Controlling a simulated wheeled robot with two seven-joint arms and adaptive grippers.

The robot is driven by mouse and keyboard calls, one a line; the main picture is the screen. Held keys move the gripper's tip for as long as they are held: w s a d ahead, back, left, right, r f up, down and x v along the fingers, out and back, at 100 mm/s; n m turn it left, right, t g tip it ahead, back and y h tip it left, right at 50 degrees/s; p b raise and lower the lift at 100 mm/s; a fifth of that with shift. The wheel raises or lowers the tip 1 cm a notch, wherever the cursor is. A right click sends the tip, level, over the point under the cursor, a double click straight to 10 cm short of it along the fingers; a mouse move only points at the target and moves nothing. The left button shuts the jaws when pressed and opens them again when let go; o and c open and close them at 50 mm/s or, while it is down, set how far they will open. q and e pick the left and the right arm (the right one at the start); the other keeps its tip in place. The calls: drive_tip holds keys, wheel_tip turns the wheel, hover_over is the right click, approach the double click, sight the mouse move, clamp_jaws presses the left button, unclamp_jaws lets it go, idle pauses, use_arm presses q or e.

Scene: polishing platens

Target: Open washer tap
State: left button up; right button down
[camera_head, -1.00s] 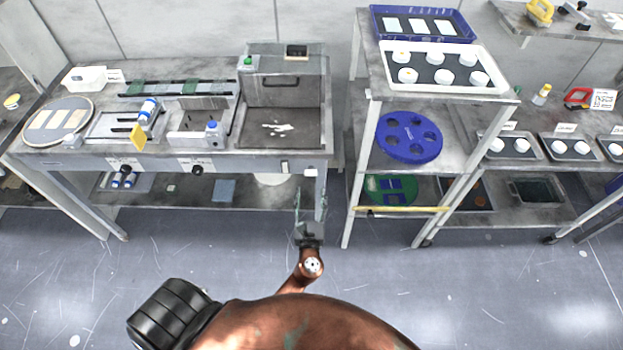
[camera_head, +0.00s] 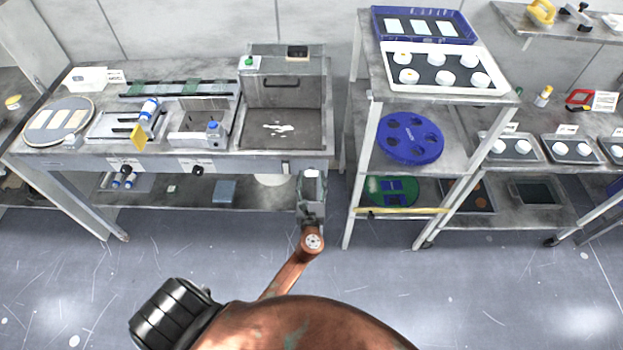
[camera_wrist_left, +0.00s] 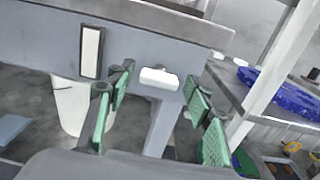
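The washer tap looks to be the small white handle (camera_head: 311,173) on the front face of the bench, near its right corner. In the left wrist view the handle (camera_wrist_left: 158,77) sits against the grey front panel, between and beyond the fingers. My left gripper (camera_head: 312,188) is in front of that corner. Its green-padded fingers (camera_wrist_left: 157,115) are spread wide, one on each side of the handle, with nothing between the pads; contact cannot be seen. The washer basin (camera_head: 283,115) with a white patch on its floor is above and behind. My right gripper is not in view.
A beige plate (camera_wrist_left: 91,52) is on the panel left of the handle. A white bucket (camera_wrist_left: 70,104) stands on the lower shelf. A metal rack (camera_head: 357,180) with a blue disc (camera_head: 410,138) stands close on the right. The floor in front is clear.

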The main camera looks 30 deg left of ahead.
use_arm(q)
drive_tip(key=c, duration=1)
drive_tip(key=shift+o, duration=0.2)
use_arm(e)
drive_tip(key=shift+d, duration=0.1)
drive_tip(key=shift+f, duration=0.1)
use_arm(q)
drive_tip(key=shift+f+n+b, duration=0.15)
drive_tip(key=shift+n+b, duration=0.8)
drive_tip(key=shift+n, duration=0.15)
drive_tip(key=n+b, duration=0.3)
drive_tip(key=n, duration=0.2)
drive_tip(key=shift+f+b, duration=0.1)
drive_tip(key=shift+b, duration=0.3)
drive_tip(key=n+b, duration=0.3)
drive_tip(key=n, duration=0.2)
drive_tip(key=shift+s+a+n+b, duration=0.1)
drive_tip(key=shift+n+b, duration=0.25)
drive_tip(key=shift+n, duration=0.05)
drive_tip(key=shift+n+b, duration=1.05)
drive_tip(key=shift+n, duration=0.65)
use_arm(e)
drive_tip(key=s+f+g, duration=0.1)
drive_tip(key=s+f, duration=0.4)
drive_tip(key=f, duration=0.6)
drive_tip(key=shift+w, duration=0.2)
